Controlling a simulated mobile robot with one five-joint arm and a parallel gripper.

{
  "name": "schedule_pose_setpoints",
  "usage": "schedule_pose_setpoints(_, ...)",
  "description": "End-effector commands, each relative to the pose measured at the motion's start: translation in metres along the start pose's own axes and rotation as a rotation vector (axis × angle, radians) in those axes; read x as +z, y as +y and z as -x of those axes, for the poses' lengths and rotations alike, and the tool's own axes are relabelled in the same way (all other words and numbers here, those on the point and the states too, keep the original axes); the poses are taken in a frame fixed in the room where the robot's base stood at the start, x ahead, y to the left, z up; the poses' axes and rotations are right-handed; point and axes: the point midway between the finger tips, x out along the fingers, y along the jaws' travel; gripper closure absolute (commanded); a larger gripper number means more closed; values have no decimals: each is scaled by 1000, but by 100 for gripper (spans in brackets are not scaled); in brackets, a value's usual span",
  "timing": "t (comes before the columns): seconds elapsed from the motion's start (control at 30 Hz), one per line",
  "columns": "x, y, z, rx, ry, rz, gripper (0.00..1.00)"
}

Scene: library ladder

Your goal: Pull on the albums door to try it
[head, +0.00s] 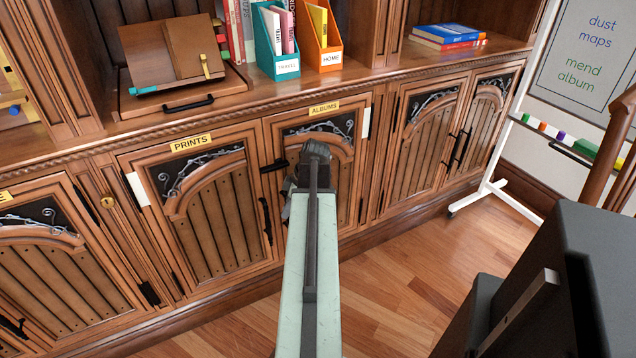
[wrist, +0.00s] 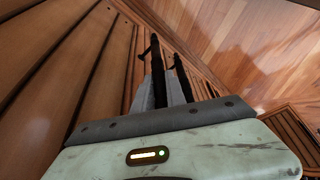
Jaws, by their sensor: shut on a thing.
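The albums door (head: 341,184) is a wooden cabinet door with dark scrollwork and a yellow ALBUMS label (head: 324,108) above it. It looks closed, flush with its frame. My gripper (head: 289,190) is at the door's left edge, mostly hidden behind my pale green arm in the head view.
The prints door (head: 212,215), with its black handle (head: 266,220), is just left. Another pair of doors (head: 452,130) is at right. File boxes (head: 325,36) stand on the ledge above. A whiteboard stand (head: 497,188) is at far right. Wood floor (head: 400,270) is clear in front.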

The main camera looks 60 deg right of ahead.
Motion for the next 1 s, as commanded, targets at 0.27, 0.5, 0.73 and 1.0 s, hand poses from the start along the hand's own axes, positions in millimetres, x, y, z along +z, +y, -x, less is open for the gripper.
schedule_pose_setpoints(0.27,2,0,1,3,-1,-2,100)
schedule_pose_setpoints(0.5,5,-4,2,3,-1,-2,100)
schedule_pose_setpoints(0.73,7,-6,3,1,-3,-2,100)
schedule_pose_setpoints(1.0,9,-7,3,-2,-6,-2,100)
